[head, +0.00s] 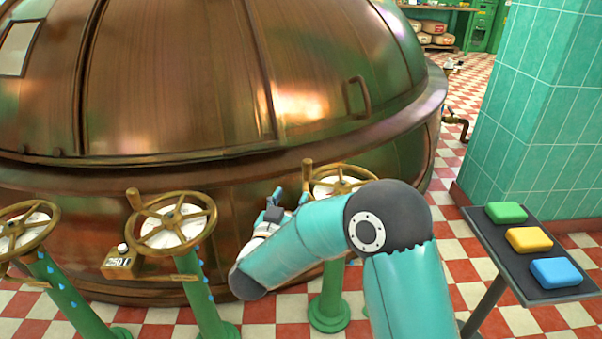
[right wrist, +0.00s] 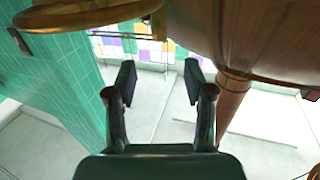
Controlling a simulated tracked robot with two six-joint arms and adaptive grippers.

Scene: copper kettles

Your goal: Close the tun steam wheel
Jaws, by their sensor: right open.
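Three brass handwheels on green pedestals stand before the copper kettle (head: 190,90) in the head view: a left one (head: 28,247), a middle one (head: 150,238) and a right one (head: 322,170). No label tells me which is the tun steam wheel. Blue drops mark the left and middle pedestals. My right gripper (head: 288,203) is between the middle and right wheels, close to the right one, which my arm partly hides. It is open and empty in the right wrist view (right wrist: 159,82), where a brass wheel rim (right wrist: 88,16) shows at the upper left. My left gripper is out of view.
A small box marked 250 (head: 118,264) sits beside the middle wheel. A dark stand (head: 512,250) with green, yellow and blue blocks is at the right, by a teal tiled pillar (head: 535,110).

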